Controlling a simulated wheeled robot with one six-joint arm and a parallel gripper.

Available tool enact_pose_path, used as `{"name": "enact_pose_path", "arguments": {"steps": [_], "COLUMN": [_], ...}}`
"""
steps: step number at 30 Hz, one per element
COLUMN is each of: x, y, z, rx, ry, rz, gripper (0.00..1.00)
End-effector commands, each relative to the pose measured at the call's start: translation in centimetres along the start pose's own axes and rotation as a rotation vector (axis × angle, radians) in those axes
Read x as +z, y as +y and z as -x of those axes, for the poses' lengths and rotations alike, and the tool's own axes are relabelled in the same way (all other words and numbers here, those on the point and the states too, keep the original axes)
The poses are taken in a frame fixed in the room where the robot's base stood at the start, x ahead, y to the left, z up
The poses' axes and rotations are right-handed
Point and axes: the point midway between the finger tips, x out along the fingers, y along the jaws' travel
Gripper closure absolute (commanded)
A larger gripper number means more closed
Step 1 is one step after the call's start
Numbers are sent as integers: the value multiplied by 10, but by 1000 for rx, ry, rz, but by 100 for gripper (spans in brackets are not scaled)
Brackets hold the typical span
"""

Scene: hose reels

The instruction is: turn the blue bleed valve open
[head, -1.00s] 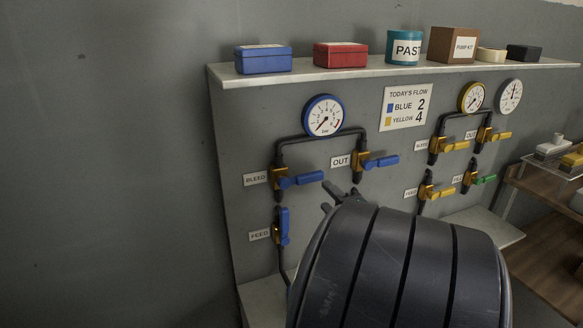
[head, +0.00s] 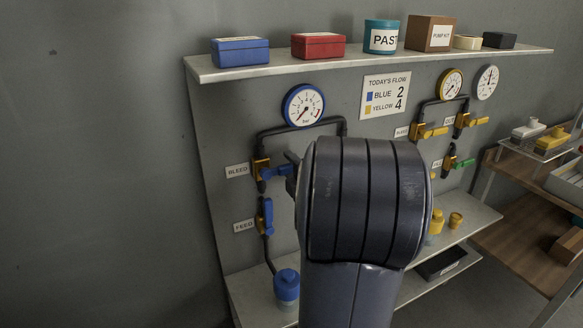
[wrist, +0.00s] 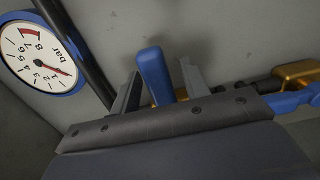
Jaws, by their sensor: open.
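The blue bleed valve (head: 262,171) is on the wall panel beside its BLEED label (head: 237,170), with a yellow-brass body and a blue handle pointing right. In the wrist view the blue handle (wrist: 154,72) stands between the two fingers of my gripper (wrist: 162,68). The fingers are apart, with a visible gap at least on the right side. In the head view my gripper (head: 291,171) is at the handle's right end, mostly hidden by my arm.
The feed valve (head: 267,215) with its blue handle hanging down is just below, also in the wrist view (wrist: 290,103). The blue-rimmed gauge (head: 304,105) and dark pipe are above. A blue container (head: 287,285) stands on the lower shelf. My arm hides the OUT valve.

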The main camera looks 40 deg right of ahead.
Motion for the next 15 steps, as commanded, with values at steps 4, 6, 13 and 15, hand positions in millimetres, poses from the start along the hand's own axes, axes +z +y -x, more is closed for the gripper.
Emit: {"name": "enact_pose_path", "arguments": {"steps": [4,6,13,15], "x": [0,0,0,0], "y": [0,0,0,0], "z": [0,0,0,0], "rx": [0,0,0,0], "ry": [0,0,0,0], "rz": [0,0,0,0], "gripper": [60,65,84,90]}}
